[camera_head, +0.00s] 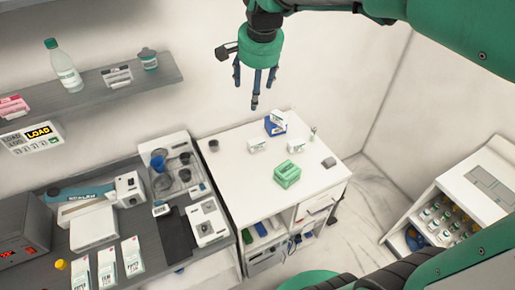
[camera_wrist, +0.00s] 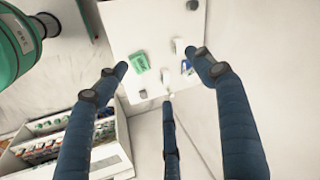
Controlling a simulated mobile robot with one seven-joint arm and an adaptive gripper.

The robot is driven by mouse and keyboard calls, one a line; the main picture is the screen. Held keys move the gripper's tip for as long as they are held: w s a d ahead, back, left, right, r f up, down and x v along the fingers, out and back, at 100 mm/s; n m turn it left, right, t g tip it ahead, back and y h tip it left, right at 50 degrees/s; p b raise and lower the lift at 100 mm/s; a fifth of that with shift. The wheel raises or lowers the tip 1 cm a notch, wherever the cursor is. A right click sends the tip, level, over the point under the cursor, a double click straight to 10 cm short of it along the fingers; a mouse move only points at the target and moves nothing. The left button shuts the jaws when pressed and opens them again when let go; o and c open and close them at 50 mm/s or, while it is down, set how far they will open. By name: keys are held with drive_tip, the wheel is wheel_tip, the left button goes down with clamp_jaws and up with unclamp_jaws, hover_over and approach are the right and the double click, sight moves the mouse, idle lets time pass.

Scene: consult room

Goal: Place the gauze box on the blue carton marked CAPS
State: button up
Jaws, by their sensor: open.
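A blue carton (camera_head: 274,129) stands at the back of the white table, with a white, printed face or box at its top; I cannot tell which. It also shows in the wrist view (camera_wrist: 187,68). Two small white boxes with greenish print, one on the left (camera_head: 257,145) and one on the right (camera_head: 296,146), lie in front of it. A green box (camera_head: 287,174) sits nearer the front. The labels are too small to read, so I cannot tell which is the gauze box. My gripper (camera_head: 254,92) hangs open and empty, high above the table's back edge, fingers pointing down.
A dark cup (camera_head: 213,145), a small grey item (camera_head: 329,162) and a small bottle (camera_head: 313,131) stand on the white table (camera_head: 240,175). An open-fronted cabinet (camera_head: 485,185) stands at right.

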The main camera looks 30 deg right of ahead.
drive_tip(key=s+a+f+n, duration=0.1)
drive_tip(key=s+a+n, duration=0.1)
drive_tip(key=s, duration=0.5)
drive_tip(key=s+a+f+n+t, duration=0.1)
drive_tip(key=s+a+f+n, duration=0.1)
drive_tip(key=s+n, duration=0.3)
drive_tip(key=s+a+f+n+t, duration=0.1)
drive_tip(key=s+a+n, duration=0.2)
drive_tip(key=s, duration=0.8)
drive_tip(key=shift+a+f+n+y, duration=0.3)
drive_tip(key=shift+f+n, duration=0.05)
drive_tip(key=shift+n, duration=0.15)
wheel_tip(320, 180, down, 13)
drive_tip(key=b, duration=1.3)
